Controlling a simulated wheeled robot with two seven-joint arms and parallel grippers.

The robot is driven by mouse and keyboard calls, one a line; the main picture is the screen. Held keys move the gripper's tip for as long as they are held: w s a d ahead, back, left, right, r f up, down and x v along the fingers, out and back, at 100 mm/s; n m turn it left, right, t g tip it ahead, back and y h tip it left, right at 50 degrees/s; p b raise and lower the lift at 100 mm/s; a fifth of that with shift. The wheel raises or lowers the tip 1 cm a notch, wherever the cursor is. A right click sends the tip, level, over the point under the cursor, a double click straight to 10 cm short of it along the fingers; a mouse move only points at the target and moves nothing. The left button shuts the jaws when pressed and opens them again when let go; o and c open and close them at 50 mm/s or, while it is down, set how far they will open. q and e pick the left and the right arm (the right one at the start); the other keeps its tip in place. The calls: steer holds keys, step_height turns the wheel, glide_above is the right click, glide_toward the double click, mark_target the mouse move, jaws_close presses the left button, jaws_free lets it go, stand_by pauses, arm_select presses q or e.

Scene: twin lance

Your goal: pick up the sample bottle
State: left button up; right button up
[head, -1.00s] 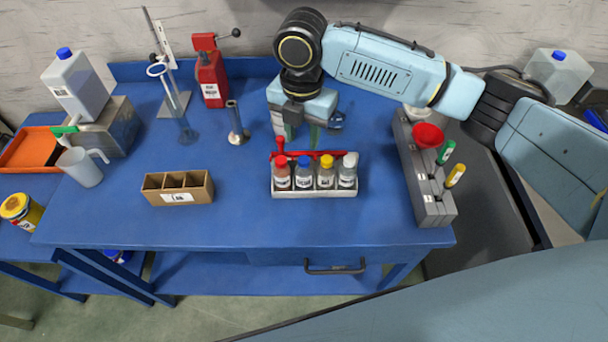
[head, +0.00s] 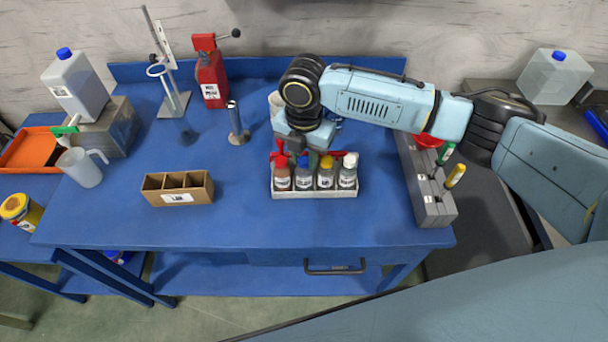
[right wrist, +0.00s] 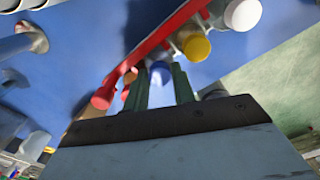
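A pale tray (head: 314,194) at the table's front holds a row of small labelled bottles: a red-capped bottle (head: 282,180), a blue-capped bottle (head: 304,181), a yellow-capped bottle (head: 326,181) and a white-capped bottle (head: 348,178). The labels are too small to read, so I cannot tell which is the sample bottle. My right gripper (head: 312,156) is just above and behind the blue-capped bottle. In the right wrist view, its green fingers stand apart, with the blue cap (right wrist: 160,71) showing between them, beyond the tips. My left gripper is not in view.
A brown divided box (head: 178,196) stands to the left, with clear table between. A grey rack (head: 430,206) stands to the right. A metal cylinder (head: 236,122) stands behind.

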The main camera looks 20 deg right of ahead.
jaws_close()
